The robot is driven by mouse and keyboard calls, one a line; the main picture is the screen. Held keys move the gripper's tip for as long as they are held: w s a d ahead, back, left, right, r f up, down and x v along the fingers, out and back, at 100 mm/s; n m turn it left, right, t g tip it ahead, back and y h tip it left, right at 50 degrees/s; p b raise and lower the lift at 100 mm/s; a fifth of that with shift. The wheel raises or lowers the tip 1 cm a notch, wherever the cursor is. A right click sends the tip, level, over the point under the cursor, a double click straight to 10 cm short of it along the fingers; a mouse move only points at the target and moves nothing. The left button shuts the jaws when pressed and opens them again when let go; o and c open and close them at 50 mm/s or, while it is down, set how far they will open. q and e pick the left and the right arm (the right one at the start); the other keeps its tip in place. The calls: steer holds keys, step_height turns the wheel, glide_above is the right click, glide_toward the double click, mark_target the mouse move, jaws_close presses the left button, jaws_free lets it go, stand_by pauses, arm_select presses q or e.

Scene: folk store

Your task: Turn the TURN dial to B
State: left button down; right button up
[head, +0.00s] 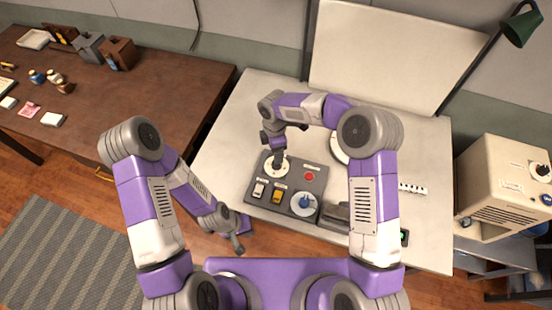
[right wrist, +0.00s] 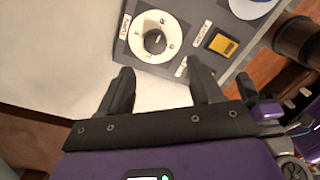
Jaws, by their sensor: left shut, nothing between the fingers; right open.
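The TURN dial (right wrist: 155,41) is a dark round knob on a white disc with letters around it, on a grey control panel (head: 291,178). A short light mark shows on the knob; which letter it faces is too small to tell for sure. In the head view, the dial's white disc (head: 268,170) is partly hidden by my right gripper (head: 279,158), which is over it. In the right wrist view, my right gripper (right wrist: 162,76) is open, with the dial just beyond its fingertips and nothing between them. My left gripper (head: 238,246) is shut and empty, low before the table.
The panel also carries a white switch (head: 259,189), a yellow switch (head: 278,196), a red button (head: 309,177) and a blue knob (head: 304,203). The light table (head: 230,140) is bare left of the panel. A beige machine (head: 495,190) stands at right.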

steer(key=shift+w+f, duration=0.45)
steer(key=shift+f, duration=0.2)
steer(key=shift+w+f, duration=0.15)
steer(key=shift+f, duration=0.2)
arm_select(q)
steer(key=shift+w+f, duration=0.25)
steer(key=shift+w, duration=0.1)
arm_select(e)
steer(key=f, duration=0.4)
steer(key=s+f, duration=0.1)
steer(key=f, duration=0.1)
steer(key=shift+f, duration=0.2)
steer(key=shift+w, duration=0.1)
steer(key=shift+c, duration=0.3)
steer(key=c, duration=1)
arm_select(q)
steer(key=shift+f, duration=0.15)
